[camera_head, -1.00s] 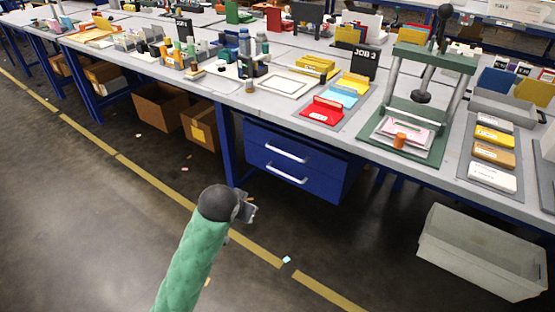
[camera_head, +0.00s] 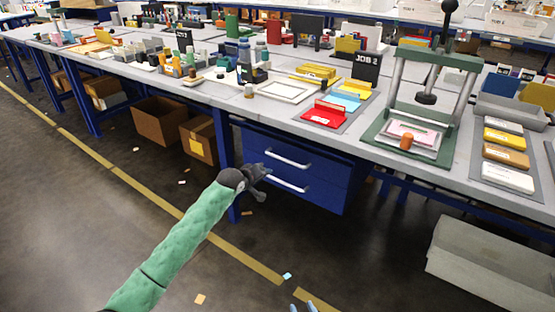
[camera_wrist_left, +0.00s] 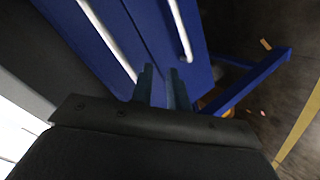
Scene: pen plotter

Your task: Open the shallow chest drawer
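The blue drawer chest (camera_head: 325,192) hangs under the bench. Its two drawers look shut, each with a pale bar handle: the upper handle (camera_head: 288,159) and the lower handle (camera_head: 287,183). I cannot tell which drawer is shallower. My left gripper (camera_head: 264,172) is close in front of the chest, near the handles' left ends. In the left wrist view its fingers (camera_wrist_left: 160,82) stand apart with nothing seen between them, beside the end of the upper handle (camera_wrist_left: 108,40). Two tips of my right gripper (camera_head: 302,307) show apart at the bottom edge.
A blue bench leg (camera_head: 226,150) stands just left of the chest. Cardboard boxes (camera_head: 160,122) lie under the bench further left. A grey bin (camera_head: 485,265) stands on the floor at right. A press (camera_head: 415,145) and stationery stand on the bench top. The floor in front is open.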

